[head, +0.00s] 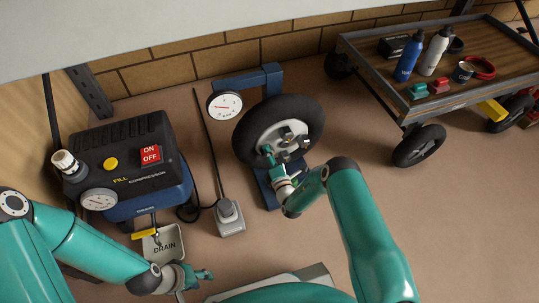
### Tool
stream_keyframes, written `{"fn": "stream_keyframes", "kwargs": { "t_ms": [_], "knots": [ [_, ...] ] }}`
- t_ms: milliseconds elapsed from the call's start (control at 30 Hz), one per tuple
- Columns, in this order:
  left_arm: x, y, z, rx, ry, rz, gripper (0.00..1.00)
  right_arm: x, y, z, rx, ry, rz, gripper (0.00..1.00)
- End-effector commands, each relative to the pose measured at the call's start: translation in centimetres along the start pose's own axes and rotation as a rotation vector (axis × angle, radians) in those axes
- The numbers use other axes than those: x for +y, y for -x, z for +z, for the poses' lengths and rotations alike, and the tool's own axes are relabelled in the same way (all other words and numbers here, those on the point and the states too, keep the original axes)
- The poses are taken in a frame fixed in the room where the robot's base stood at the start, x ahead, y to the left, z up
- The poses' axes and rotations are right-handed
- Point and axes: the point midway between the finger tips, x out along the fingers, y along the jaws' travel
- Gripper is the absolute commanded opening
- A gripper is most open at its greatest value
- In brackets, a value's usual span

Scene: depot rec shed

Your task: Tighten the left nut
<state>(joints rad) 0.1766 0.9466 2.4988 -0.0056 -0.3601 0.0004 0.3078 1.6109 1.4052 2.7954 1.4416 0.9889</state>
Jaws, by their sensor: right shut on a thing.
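A wheel with a black tyre (244,131) and pale hub (272,134) stands on a blue stand (268,192). Dark nuts or studs (287,131) show on the hub's middle and right. My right gripper (270,156) is at the hub's lower left, shut on what appears to be the left nut; its fingers hide that nut. My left gripper (204,279) is low in the picture, away from the wheel, with its fingers apart and nothing seen between them.
A round dial gauge (225,105) is beside the wheel. A grey pedal-like box (229,217) is on the floor. A loaded cart (435,110) stands right.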

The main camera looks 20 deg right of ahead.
Motion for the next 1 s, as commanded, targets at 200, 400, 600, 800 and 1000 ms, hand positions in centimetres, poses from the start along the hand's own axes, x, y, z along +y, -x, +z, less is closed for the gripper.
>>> {"fn": "stream_keyframes", "kwargs": {
  "t_ms": [200, 400, 600, 800, 1000],
  "knots": [
    [-0.01, -0.04, 0.00, 0.000, 0.000, 0.000, 0.40, -0.46, 0.16, 0.36, -0.010, -0.030, -0.011, 0.12],
    [-0.01, -0.04, 0.00, 0.000, 0.000, 0.000, 0.40, -0.48, 0.16, 0.37, -0.010, -0.032, -0.012, 0.12],
    [-0.02, -0.05, 0.00, 0.000, 0.000, 0.000, 0.40, -0.49, 0.16, 0.35, -0.010, -0.031, -0.012, 0.59],
    [-0.01, -0.04, 0.00, 0.000, 0.000, 0.000, 0.40, -0.29, 0.08, 0.19, -0.005, -0.030, -0.007, 0.72],
    [0.00, 0.00, -0.01, 0.000, 0.000, 0.000, 0.40, -0.18, 0.09, 0.10, -0.003, -0.029, -0.004, 0.72]
  ]
}}
